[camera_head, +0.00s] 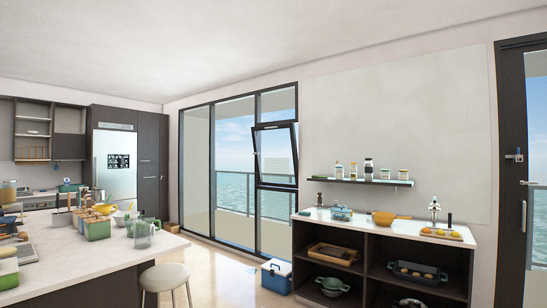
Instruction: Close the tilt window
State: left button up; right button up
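The tilt window (275,156) is a dark-framed pane in the right part of the tall glazed wall. Its top edge leans inward into the room and its bottom edge sits at the frame, so it stands tilted open. Sea and a balcony railing show through the glass. Neither of my grippers is in the camera_head view.
A kitchen island (75,254) crowded with utensils fills the lower left, with a round stool (165,278) beside it. A blue cooler (277,276) stands on the floor below the window. A dark shelf unit (367,256) stands to the right. Floor shows between island and glazing.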

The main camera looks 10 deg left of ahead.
aim_at(292, 126)
jog(key=i+j+u, duration=0.25)
jog(key=i, duration=0.65)
jog(key=i+u, duration=0.3)
jog(key=i, duration=0.6)
jog(key=i+z, duration=0.15)
jog(key=i, duration=0.45)
jog(key=i+z, duration=0.15)
jog(key=i, duration=0.4)
jog(key=i+j+z, duration=0.15)
jog(key=i, duration=0.45)
jog(key=i+j+z, duration=0.15)
jog(key=i, duration=0.4)
jog(key=i+u, duration=0.25)
jog(key=i, duration=0.2)
jog(key=i+l+u, duration=0.2)
jog(key=i, duration=0.25)
jog(key=i+l+u, duration=0.1)
jog(key=i+u, duration=0.15)
jog(key=i, duration=0.2)
jog(key=i+j, duration=0.2)
jog(key=i, duration=0.2)
jog(key=i+j+z, duration=0.1)
jog(key=i+j, duration=0.15)
jog(key=i, duration=0.2)
jog(key=i+j+z, duration=0.1)
jog(key=i+j, duration=0.15)
jog(key=i, duration=0.15)
